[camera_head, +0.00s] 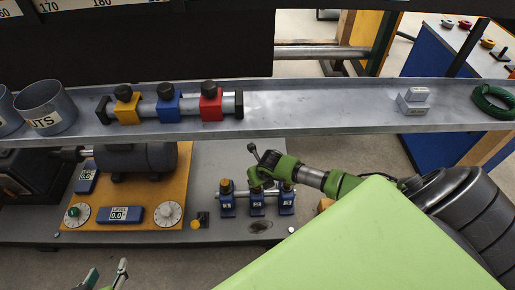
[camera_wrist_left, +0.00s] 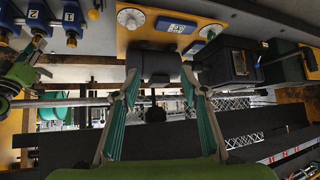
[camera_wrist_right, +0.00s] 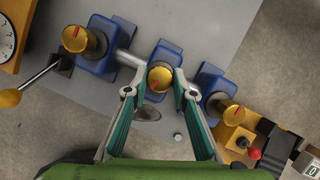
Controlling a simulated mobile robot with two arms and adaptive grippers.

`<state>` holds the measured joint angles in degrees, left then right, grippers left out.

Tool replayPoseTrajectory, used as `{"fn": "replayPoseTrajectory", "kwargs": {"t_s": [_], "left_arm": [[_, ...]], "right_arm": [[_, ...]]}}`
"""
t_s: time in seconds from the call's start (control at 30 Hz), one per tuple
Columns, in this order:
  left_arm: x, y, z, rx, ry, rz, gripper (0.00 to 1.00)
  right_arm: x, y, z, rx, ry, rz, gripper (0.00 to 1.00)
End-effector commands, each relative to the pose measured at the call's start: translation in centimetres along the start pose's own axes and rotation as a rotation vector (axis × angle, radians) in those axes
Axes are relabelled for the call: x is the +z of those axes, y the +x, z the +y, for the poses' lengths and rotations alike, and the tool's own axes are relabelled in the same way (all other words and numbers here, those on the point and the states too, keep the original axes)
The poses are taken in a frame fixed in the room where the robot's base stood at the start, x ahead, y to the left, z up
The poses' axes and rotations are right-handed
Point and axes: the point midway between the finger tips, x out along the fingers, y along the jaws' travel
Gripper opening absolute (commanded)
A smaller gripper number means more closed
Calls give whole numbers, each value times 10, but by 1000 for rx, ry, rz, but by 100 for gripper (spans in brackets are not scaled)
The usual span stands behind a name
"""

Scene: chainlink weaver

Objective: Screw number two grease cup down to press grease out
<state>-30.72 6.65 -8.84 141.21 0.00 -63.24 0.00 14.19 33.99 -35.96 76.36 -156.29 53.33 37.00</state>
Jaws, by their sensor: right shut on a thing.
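Three blue grease cup bodies stand in a row on the grey bench plate. The middle body (camera_head: 257,208), number two by its place in the row, has a yellow cap with a red mark (camera_wrist_right: 160,79). My right gripper (camera_head: 262,178) is over this middle cup, its fingers (camera_wrist_right: 158,92) shut on the cap from both sides. The left neighbour (camera_head: 228,207) and right neighbour (camera_head: 287,203) stand close by. My left gripper (camera_head: 108,275) is open and empty at the bottom left; it also shows in the left wrist view (camera_wrist_left: 160,85).
A grey shelf (camera_head: 330,105) crosses above the bench, bearing a bar with coloured blocks (camera_head: 168,104), a tin (camera_head: 46,107) and a green ring (camera_head: 493,101). An orange plate (camera_head: 185,185) with dials and a motor lies left of the cups. A black-knobbed lever (camera_head: 252,149) rises near my right gripper.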

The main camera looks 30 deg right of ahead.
Motion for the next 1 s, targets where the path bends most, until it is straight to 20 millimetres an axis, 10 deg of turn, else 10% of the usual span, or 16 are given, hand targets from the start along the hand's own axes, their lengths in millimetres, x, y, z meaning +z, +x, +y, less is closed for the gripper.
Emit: {"fn": "replayPoseTrajectory", "kwargs": {"t_s": [0.3, 0.83, 0.87, 0.9, 1.0], "left_arm": [[38, -11, -4, -9, -3, -164, 40], [46, -13, -5, -10, -4, -195, 40], [46, -13, -5, -10, -4, -195, 40], [46, -13, -5, -10, -4, -195, 40], [46, -13, -5, -10, -4, -194, 40]], "right_arm": [[-2, 0, 1, -40, 96, 4, 3], [-2, 1, 1, -48, 115, 4, 3], [-2, 1, 1, -48, 115, 4, 32], [-2, 1, 1, -48, 115, 4, 41], [-1, 1, 1, -48, 114, 3, 41]]}}
